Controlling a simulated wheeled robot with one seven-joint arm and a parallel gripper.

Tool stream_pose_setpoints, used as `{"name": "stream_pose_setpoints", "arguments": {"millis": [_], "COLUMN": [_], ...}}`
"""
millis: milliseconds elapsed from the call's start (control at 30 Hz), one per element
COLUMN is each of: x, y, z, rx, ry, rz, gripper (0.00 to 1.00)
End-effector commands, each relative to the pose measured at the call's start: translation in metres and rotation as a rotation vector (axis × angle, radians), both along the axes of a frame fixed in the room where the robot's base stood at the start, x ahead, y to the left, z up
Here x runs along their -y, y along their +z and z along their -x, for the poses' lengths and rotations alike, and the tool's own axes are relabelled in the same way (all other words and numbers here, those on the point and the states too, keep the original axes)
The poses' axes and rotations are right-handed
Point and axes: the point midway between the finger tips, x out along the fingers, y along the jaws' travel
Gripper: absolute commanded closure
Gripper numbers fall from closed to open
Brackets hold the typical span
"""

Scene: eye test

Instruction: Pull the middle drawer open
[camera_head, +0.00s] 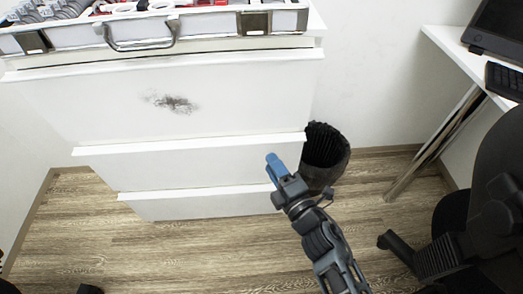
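A white chest of drawers (110,95) stands against the wall, with three fronts visible one above another. The middle drawer (190,168) looks shut; its pale upper edge runs across the front, and no separate handle shows on it. My gripper (273,166), with blue fingertips, overlaps the right end of the middle drawer in the picture. I cannot tell whether it touches the drawer. The fingers are seen from the side, so their opening is hidden. Nothing shows held at the tips.
A silver-edged case (140,44) with items in it lies on top of the chest. A black waste bin (325,160) stands close to the chest's right side. A black chair (490,210) and a white desk (455,50) are at right. Wooden floor (190,255) in front is mostly clear.

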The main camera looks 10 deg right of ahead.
Motion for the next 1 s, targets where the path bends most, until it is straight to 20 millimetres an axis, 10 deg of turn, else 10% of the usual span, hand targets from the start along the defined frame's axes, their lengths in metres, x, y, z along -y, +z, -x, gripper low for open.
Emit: {"name": "stream_pose_setpoints", "arguments": {"millis": [500,1000], "x": [-0.024,-0.025], "y": [-0.001,0.000], "z": [-0.063,-0.067], "rx": [0.000,-0.001], "ry": [0.000,-0.001], "rz": [-0.002,-0.003], "gripper": [0.65,0.78]}}
